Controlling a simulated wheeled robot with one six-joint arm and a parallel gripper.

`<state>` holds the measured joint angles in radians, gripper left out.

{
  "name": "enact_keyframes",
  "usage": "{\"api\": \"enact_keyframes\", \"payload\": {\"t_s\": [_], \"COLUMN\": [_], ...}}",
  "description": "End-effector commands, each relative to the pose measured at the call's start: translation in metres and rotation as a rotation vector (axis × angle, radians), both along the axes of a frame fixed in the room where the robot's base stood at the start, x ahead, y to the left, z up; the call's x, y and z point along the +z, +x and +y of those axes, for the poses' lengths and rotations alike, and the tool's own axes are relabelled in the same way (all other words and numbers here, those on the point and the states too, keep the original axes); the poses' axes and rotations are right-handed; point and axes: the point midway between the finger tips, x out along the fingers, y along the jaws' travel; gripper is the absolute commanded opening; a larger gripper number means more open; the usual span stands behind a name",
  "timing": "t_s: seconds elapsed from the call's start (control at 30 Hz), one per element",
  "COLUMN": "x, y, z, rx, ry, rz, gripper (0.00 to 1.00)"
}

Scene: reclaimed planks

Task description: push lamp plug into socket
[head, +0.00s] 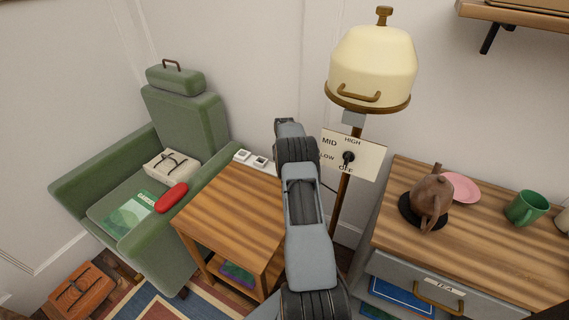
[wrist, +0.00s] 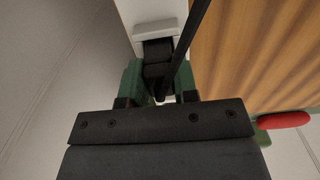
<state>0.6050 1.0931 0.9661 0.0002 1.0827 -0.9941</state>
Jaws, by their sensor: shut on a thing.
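The black lamp plug (wrist: 157,70) is between the fingers of my gripper (wrist: 158,94) in the wrist view, with its dark cord (wrist: 190,38) running up and right. A white socket block (wrist: 155,32) is just beyond the plug; the plug overlaps its edge, and I cannot tell whether they touch. In the head view two white sockets (head: 251,159) sit by the wall behind the side table. My gripper and the plug are hidden by my arm there. The lamp (head: 372,65) has a cream shade and a panel with a dial (head: 348,158).
The wooden side table (head: 232,215) is left of my arm, beside the green armchair (head: 185,120) holding a red case (head: 171,198). At right, a cabinet (head: 480,245) bears a brown teapot (head: 432,200), a pink plate (head: 462,188) and a green mug (head: 526,208). The side table top is clear.

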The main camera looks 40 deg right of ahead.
Motion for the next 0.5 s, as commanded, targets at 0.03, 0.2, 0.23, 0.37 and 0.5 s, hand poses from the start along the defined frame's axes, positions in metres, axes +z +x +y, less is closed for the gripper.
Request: {"api": "enact_keyframes", "payload": {"t_s": [0.03,0.2,0.23,0.37,0.5], "x": [-0.0014,-0.004,-0.0044,-0.0064,-0.0085], "y": [0.0,0.0,0.0,0.0,0.0], "z": [-0.0001,-0.0001,-0.0001,-0.0001,-0.0001], "rx": [0.0,0.0,0.0,0.0,0.0], "ry": [0.0,0.0,0.0,0.0,0.0], "rz": [0.0,0.0,0.0,0.0,0.0], "gripper": [0.04,0.04,0.04,0.04,0.04]}}
